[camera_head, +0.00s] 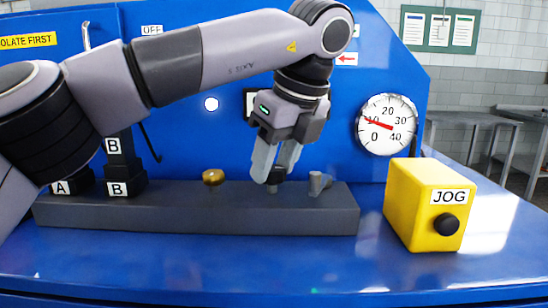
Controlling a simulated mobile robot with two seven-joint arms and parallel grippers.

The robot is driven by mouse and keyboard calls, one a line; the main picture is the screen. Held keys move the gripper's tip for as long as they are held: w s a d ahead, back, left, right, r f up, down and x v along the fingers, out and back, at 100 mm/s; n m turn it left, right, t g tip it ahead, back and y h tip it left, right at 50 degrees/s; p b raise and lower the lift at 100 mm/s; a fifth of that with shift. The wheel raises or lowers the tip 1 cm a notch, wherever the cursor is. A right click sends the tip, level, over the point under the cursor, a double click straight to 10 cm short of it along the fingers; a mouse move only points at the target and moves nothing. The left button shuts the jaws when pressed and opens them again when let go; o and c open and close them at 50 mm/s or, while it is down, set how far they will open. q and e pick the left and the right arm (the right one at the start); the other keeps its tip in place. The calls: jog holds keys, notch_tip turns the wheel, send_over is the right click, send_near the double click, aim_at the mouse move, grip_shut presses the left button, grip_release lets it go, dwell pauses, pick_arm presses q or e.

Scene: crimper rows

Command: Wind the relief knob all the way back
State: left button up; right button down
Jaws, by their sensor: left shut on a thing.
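A long dark grey block (120,212) lies on the blue bench top. A brass knob (213,177), a dark knob (273,187) and a grey knob (318,183) stand along it. My left gripper (274,178) points down from above and is shut on the dark knob between the other two; its fingers hide most of that knob. No label shows which of these is the relief knob. The round gauge (387,124) on the blue panel has its red needle near 10. My right gripper is not in view.
A yellow JOG box (411,205) with a black button (446,224) stands right of the block. Black stacked parts marked A and B (125,187) stand at the block's left end. The bench front (250,270) is clear.

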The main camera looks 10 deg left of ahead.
pick_arm(q)
jog(key=shift+w+r+n+g+y+p, duration=0.15)
jog(key=shift+n+p, duration=0.1)
jog(key=shift+n, duration=0.2)
jog(key=shift+s+r+n+g+y+p, duration=0.1)
jog(key=shift+n+g+y+p, duration=0.1)
jog(key=shift+n, duration=0.25)
jog(key=shift+w+n+g+p, duration=0.1)
jog(key=shift+n+g+p, duration=0.25)
jog(key=shift+n+p, duration=0.7)
jog(key=shift+n+g+p, duration=0.4)
jog(key=shift+n+p, duration=0.15)
jog(key=shift+n, duration=0.5)
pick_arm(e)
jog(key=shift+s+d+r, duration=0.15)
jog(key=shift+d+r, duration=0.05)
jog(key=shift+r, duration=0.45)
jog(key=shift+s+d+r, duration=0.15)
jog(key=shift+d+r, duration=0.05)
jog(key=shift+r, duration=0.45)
pick_arm(q)
jog(key=shift+f+n, duration=0.15)
jog(key=shift+n, duration=0.15)
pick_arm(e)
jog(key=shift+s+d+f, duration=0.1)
pick_arm(q)
jog(key=o, duration=1.1)
jog(key=shift+c, duration=0.2)
